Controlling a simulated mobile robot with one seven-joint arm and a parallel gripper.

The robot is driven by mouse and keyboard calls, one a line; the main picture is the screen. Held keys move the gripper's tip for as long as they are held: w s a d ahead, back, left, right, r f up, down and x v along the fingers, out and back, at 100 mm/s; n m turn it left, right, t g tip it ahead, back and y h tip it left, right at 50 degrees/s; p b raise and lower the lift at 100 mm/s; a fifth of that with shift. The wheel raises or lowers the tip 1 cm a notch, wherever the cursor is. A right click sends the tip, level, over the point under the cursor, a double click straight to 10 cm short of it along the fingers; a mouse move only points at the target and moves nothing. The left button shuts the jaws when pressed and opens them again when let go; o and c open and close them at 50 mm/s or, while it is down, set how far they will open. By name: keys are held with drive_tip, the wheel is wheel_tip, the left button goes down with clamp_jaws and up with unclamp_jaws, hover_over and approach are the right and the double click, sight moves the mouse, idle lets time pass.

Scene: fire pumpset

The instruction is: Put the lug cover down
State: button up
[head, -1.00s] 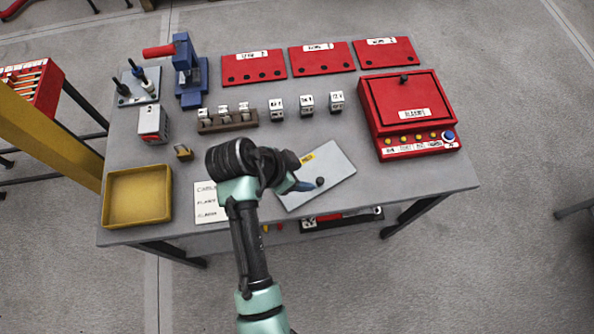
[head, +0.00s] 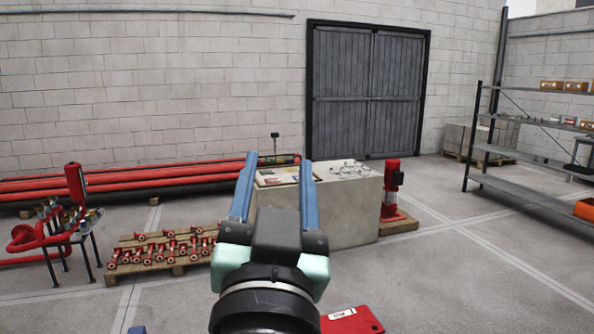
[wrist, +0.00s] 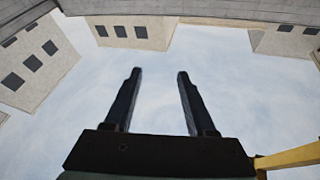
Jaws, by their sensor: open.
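My gripper (head: 278,162) is raised in front of the head camera, its two blue fingers pointing up and spread apart. The wrist view shows the same gripper (wrist: 158,74) with a clear gap between its dark fingers and nothing between them. I see no lug cover in either view now. The workbench top is almost wholly out of the head view.
A red plate (head: 352,320) shows at the lower edge. Beyond are a pale block (head: 345,215), a red pump (head: 392,190), a pallet of red fittings (head: 165,250) and metal shelving (head: 490,130). The wrist view shows sky, buildings and a yellow beam (wrist: 290,157).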

drive_tip(key=s+d+r+n+t, duration=0.2)
drive_tip(key=s+r+t, duration=0.3)
drive_tip(key=s+r, duration=0.5)
drive_tip(key=shift+r, duration=0.9)
drive_tip(key=shift+s, duration=0.1)
drive_tip(key=shift+c, duration=0.5)
drive_tip(key=shift+f, duration=0.1)
